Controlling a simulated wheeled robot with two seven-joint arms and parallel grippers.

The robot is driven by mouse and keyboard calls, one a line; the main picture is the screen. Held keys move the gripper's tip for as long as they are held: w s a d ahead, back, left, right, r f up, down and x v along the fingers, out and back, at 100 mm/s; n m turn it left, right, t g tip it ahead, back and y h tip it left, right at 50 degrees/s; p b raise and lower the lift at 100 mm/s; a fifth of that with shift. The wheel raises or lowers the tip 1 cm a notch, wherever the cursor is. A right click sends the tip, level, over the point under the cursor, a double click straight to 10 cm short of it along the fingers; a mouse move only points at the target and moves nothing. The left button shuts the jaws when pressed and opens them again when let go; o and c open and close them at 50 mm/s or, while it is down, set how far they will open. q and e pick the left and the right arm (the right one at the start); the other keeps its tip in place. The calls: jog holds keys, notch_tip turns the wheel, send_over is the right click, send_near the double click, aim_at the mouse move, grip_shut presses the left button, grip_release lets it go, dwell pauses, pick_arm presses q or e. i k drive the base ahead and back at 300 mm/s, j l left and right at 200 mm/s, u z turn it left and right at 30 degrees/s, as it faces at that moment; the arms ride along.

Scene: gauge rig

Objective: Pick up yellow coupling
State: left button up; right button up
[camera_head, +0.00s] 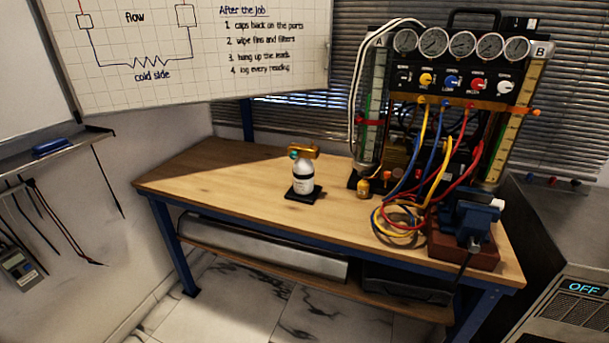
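I cannot pick out a yellow coupling for certain. A yellow hose (424,132) drops from the gauge rig and lies in a loose coil with blue and red hoses on the right part of the workbench. Its free end is too small and tangled to make out. A small yellow-brass object (363,188) stands on the bench just left of the coil; what it is cannot be told. Neither of my grippers is in view.
The wooden workbench (230,185) is clear on its left. A white bottle with a brass top (303,172) stands mid-bench on a dark base. The gauge rig (462,80) stands at the back right, and a blue vise (470,218) sits at the front right.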

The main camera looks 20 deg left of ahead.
aim_at(444, 147)
jog(key=i+j, duration=0.75)
jog(key=i+u, duration=0.05)
